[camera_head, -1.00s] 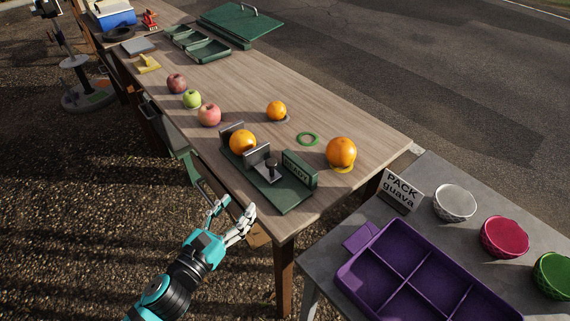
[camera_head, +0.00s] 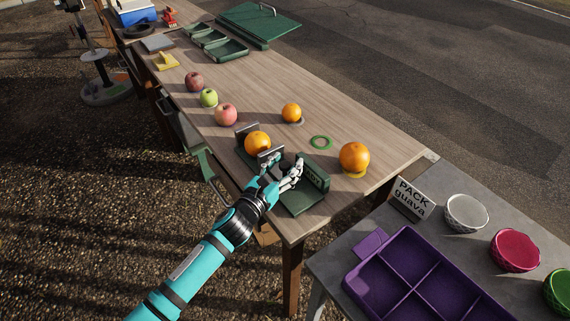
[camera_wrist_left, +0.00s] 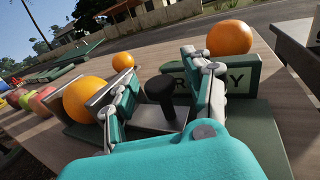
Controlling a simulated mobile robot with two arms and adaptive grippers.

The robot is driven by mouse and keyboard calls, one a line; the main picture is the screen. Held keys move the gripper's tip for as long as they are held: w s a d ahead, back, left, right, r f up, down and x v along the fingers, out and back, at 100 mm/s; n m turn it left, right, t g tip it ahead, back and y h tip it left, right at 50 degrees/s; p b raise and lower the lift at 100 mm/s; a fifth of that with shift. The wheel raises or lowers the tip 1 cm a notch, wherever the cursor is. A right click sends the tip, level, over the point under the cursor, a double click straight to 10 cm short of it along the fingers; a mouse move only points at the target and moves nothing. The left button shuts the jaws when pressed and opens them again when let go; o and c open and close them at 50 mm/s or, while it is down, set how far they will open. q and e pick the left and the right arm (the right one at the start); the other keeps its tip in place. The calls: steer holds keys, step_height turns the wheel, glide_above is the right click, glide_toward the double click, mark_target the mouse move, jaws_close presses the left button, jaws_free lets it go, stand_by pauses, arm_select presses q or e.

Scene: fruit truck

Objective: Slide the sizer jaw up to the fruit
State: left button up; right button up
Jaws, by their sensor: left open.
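The green sizer (camera_head: 310,198) sits near the table's front edge. An orange (camera_head: 257,142) rests on it between the far end plate and the sliding metal jaw (camera_head: 270,154). In the left wrist view this orange (camera_wrist_left: 88,99) appears close to or touching the jaw plate; I cannot tell if there is a gap. The jaw's black knob (camera_wrist_left: 160,89) stands between the fingers of my left gripper (camera_wrist_left: 165,75), which is open around it. In the head view my left gripper (camera_head: 282,170) is over the sizer and hides the knob. My right gripper is not in view.
A larger orange (camera_head: 354,157) sits on a yellow ring to the right, near an empty green ring (camera_head: 321,142). Another orange (camera_head: 291,112) and several apples lie farther back. A purple tray (camera_head: 383,240) and bowls stand on the grey table at right.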

arm_select(q)
steer(key=shift+c, duration=0.4)
jaws_close()
steer(key=shift+w+f, duration=0.2)
